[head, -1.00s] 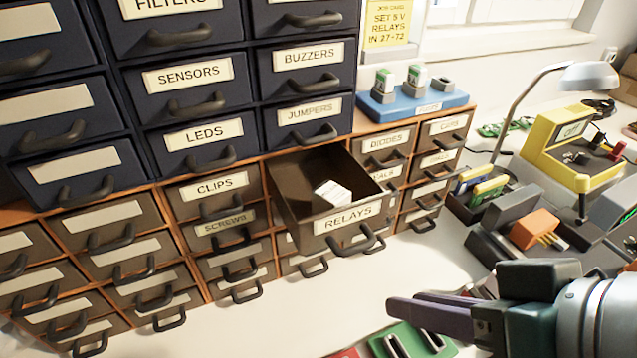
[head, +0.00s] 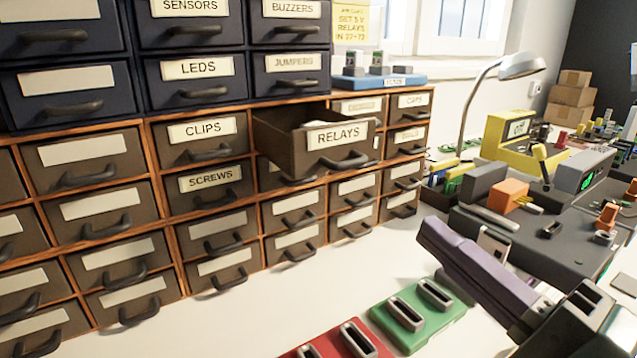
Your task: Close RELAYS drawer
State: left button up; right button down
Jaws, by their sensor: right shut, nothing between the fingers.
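The RELAYS drawer (head: 312,150) is pulled well out of the brown drawer cabinet (head: 155,160). Its label faces me, and a dark handle (head: 345,162) is on its front. My left gripper is not in view.
CLIPS (head: 202,140) and SCREWS (head: 209,188) drawers sit shut to the left. Green (head: 418,315) and red (head: 340,340) slotted blocks lie on the white bench. A dark equipment tray (head: 500,215), yellow device (head: 512,140) and lamp (head: 520,66) stand to the right.

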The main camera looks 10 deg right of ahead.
aim_at(352, 167)
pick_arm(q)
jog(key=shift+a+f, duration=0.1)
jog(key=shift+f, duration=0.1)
pick_arm(e)
jog(key=x, duration=1)
